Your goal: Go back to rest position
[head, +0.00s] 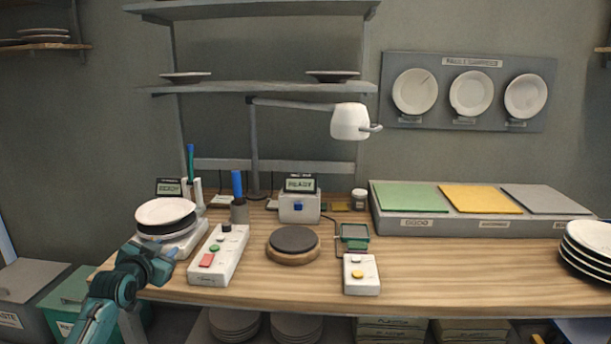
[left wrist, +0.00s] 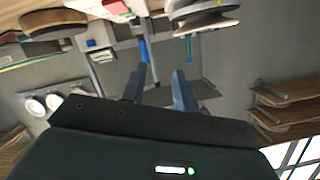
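My left gripper (head: 160,258) is in the lower left of the head view, at the table's left front edge. It is just in front of and below the white plate (head: 165,211). That plate sits on a dark disc on a white base unit (head: 180,246). In the left wrist view the two fingers (left wrist: 159,92) stand apart with nothing between them, so the gripper is open and empty. The plate and its base also show upside down at the top of that view. My right gripper does not show in either view.
The wooden table (head: 450,265) carries a white button box (head: 215,257), a round dark turntable (head: 294,240), a smaller button box (head: 361,275) and a coloured three-pad tray (head: 480,228). A plate stack (head: 590,245) stands at the right. Bins (head: 65,300) stand at lower left.

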